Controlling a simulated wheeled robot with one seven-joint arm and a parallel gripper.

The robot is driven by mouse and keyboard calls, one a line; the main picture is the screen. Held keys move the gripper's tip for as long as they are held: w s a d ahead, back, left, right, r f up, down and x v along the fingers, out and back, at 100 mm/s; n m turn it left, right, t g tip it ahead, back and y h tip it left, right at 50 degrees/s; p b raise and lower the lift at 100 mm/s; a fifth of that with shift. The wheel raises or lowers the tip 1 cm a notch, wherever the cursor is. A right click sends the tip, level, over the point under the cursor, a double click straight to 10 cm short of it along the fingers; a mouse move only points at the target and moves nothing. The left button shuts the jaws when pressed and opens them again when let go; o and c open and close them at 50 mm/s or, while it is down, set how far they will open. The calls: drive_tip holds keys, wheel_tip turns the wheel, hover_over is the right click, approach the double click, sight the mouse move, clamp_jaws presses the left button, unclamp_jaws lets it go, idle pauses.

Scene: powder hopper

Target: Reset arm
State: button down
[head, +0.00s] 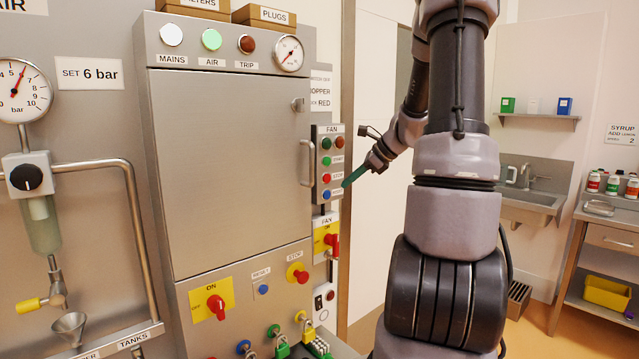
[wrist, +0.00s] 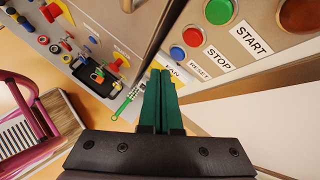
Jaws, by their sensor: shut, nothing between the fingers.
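My gripper (head: 349,181) is at the end of my arm in the head view, close to the fan control box (head: 329,163) on the right side of the grey cabinet. The box carries green, red and blue buttons and a dark red lamp. In the wrist view my gripper's green fingers (wrist: 161,82) are together with nothing between them. Just beyond them are the blue reset button (wrist: 177,54), the red stop button (wrist: 193,37) and the green start button (wrist: 219,11). I cannot tell whether the fingertips touch the panel.
The grey cabinet (head: 231,165) has a closed door with a vertical handle. Red knobs on yellow plates (head: 216,304) sit below it. A pressure gauge (head: 18,92) and pipes are at left. A sink (head: 531,200) and a bench with bottles stand at right.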

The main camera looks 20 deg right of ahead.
drive_tip(key=s+a+r+n+g+h, duration=0.1)
drive_tip(key=s+a+r+n, duration=0.4)
drive_tip(key=s+a+n, duration=0.25)
drive_tip(key=s+a+r+n+g+h, duration=0.1)
drive_tip(key=s+a+r+n, duration=0.45)
drive_tip(key=s+a, duration=0.2)
drive_tip(key=s+a+r+n+t+h, duration=0.1)
drive_tip(key=s+n, duration=0.6)
drive_tip(key=s, duration=0.3)
drive_tip(key=shift+r+n+t+h, duration=0.3)
drive_tip(key=shift+t+h, duration=0.1)
drive_tip(key=shift+a, duration=0.2)
